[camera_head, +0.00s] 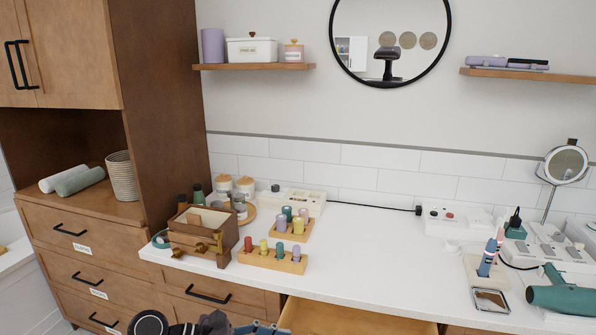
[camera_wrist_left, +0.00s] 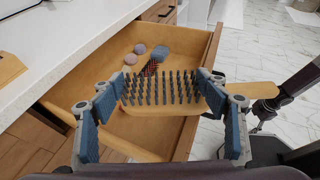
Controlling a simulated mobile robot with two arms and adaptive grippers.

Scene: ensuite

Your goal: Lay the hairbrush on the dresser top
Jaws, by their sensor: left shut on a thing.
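In the left wrist view, the hairbrush (camera_wrist_left: 165,105) has a pale wooden body and rows of dark bristles facing up. My left gripper (camera_wrist_left: 165,110) is shut on it, with blue pads at both sides of the brush head. Its wooden handle (camera_wrist_left: 255,89) sticks out to the right. The brush is above the open drawer. In the head view, part of my left gripper (camera_head: 262,328) shows at the bottom edge, and the brush is not clearly visible there. The white dresser top (camera_head: 355,255) runs across the head view. My right gripper is not in view.
The open wooden drawer (camera_head: 340,318) juts out below the top and holds round items (camera_wrist_left: 139,49) and a dark bristled item (camera_wrist_left: 152,66). A wooden box (camera_head: 203,236) and peg blocks (camera_head: 272,261) stand left; a small mirror tray (camera_head: 490,299) lies right. The top's middle is clear.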

